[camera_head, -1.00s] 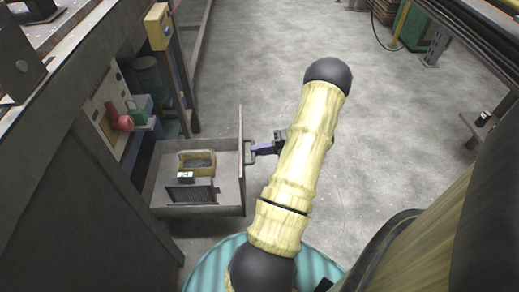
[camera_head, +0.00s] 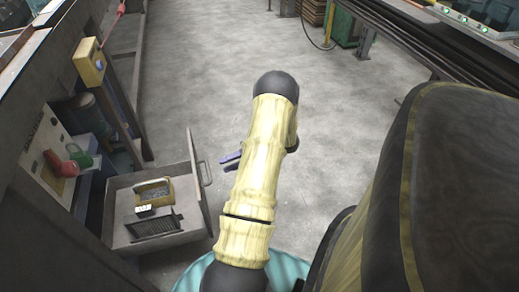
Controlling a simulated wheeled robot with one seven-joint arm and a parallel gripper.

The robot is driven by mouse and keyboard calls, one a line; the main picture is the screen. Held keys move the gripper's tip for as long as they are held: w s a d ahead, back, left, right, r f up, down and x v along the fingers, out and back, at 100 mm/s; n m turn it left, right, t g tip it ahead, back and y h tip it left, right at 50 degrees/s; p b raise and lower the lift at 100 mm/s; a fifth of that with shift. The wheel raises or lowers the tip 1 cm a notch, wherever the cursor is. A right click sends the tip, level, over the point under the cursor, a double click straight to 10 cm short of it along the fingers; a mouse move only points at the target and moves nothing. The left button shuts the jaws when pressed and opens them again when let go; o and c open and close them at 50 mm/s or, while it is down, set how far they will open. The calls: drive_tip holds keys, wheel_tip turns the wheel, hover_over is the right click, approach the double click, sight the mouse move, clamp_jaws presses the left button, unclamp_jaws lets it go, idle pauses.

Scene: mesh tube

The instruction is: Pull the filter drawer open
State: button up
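The filter drawer (camera_head: 175,243) stands pulled out from the cabinet at the lower left. Its front panel (camera_head: 198,184) faces right and carries a handle (camera_head: 206,173). Inside the drawer lie a tan basket-like box (camera_head: 153,191), a small black-and-white block and a dark ribbed piece (camera_head: 153,226). My arm hides part of the gripper.
A yellow box (camera_head: 89,62) hangs on a post. The grey floor (camera_head: 215,70) beyond the drawer is clear. A green container (camera_head: 345,27) stands at the back.

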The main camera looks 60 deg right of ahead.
drive_tip(key=p+v, duration=0.2)
drive_tip(key=v, duration=1)
drive_tip(key=shift+p, duration=0.3)
